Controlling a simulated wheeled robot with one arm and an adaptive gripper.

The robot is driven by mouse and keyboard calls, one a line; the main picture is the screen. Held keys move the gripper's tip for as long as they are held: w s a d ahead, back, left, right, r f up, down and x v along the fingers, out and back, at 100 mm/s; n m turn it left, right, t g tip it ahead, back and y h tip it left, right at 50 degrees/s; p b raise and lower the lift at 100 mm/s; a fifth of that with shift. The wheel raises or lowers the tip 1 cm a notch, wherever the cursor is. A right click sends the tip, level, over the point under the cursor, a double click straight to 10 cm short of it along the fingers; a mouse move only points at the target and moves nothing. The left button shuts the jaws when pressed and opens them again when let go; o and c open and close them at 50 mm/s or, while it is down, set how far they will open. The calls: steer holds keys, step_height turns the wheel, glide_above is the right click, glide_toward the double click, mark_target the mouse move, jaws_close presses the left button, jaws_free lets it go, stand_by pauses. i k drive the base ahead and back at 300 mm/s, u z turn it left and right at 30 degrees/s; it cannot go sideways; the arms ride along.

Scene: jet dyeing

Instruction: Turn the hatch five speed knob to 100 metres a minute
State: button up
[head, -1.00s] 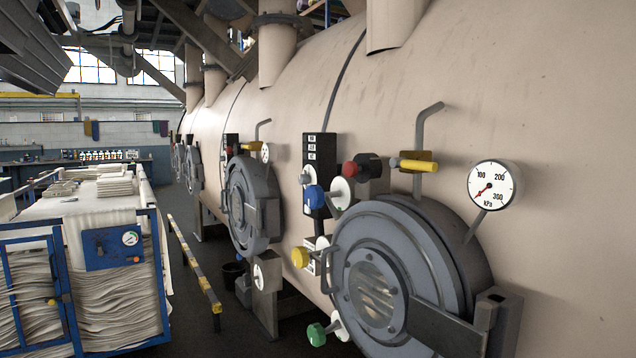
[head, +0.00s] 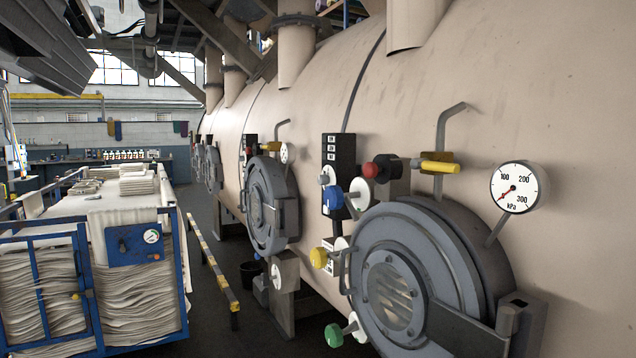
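The nearest round hatch (head: 395,290) is grey with a glass window and sits on the right side of a long beige vessel. Around it are a blue knob (head: 332,197) beside a white dial (head: 360,194), a yellow knob (head: 318,257), a green knob (head: 334,335) with a white disc, and a red knob (head: 372,170) on a black box. A small white knob (head: 327,175) is on a black panel (head: 338,150) with small labels. I cannot read hatch numbers or dial marks, so I cannot tell which is the hatch five speed knob. My gripper is not in view.
A second hatch (head: 268,205) and others lie farther along the vessel. A kPa gauge (head: 517,187) and a yellow-handled valve (head: 440,167) are by the near hatch. A blue cart of cloth (head: 103,298) stands left. A yellow-black rail (head: 213,265) edges the dark floor strip.

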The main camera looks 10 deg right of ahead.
mark_target(323, 179)
steer(key=u, duration=0.65)
steer(key=i, duration=1.3)
steer(key=u, duration=1.05)
steer(key=i, duration=0.35)
steer(key=u, duration=0.05)
